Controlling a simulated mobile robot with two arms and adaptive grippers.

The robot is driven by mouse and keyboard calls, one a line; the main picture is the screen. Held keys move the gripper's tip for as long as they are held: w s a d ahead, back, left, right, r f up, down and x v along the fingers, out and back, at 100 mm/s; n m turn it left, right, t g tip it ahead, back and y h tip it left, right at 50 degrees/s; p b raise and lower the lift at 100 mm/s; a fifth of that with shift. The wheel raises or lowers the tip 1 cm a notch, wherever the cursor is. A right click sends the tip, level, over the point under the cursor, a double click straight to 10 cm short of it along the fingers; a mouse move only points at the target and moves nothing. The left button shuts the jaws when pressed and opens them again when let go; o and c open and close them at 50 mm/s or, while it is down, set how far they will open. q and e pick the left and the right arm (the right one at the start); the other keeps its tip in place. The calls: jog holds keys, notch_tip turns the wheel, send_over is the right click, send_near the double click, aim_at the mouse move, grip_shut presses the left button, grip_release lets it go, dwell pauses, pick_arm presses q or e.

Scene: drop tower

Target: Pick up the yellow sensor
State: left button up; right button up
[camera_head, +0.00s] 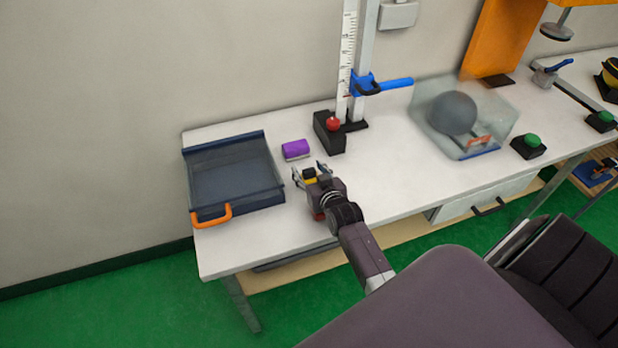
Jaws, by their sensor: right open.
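The yellow sensor (309,173) is a small yellow and dark block on the white table, just left of the middle of the head view. My right gripper (310,171) is open, with one finger on each side of the sensor. The palm hides part of the sensor, and I cannot tell whether the fingers touch it. My left gripper is not in view.
A purple block (295,149) lies just behind the gripper. A dark blue tray (236,160) with an orange handle is to the left. A scaled tower (346,70) stands behind. A clear box (495,112) with a grey ball is to the right. Free tabletop lies between.

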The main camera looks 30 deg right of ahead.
aim_at(309, 170)
jog(key=c, duration=0.7)
grip_shut()
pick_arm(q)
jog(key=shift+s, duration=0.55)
pick_arm(e)
jog(key=shift+r, duration=0.1)
notch_tip(309, 170, up, 20)
jog(key=b, duration=0.1)
pick_arm(q)
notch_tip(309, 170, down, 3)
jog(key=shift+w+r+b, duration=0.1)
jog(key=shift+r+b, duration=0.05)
jog(key=shift+b, duration=0.65)
pick_arm(e)
jog(key=s+a+r+n+g+y, duration=0.2)
jog(key=s+a+n+g+y, duration=0.3)
jog(key=s+a+n+y, duration=0.8)
jog(key=s+a+y, duration=0.1)
jog(key=s+a, duration=0.4)
jog(key=s, duration=0.2)
jog(key=shift+a+n+g+y, duration=0.2)
jog(key=shift+n+g+y, duration=0.1)
jog(key=shift+n+y, duration=0.1)
jog(key=shift+s, duration=0.1)
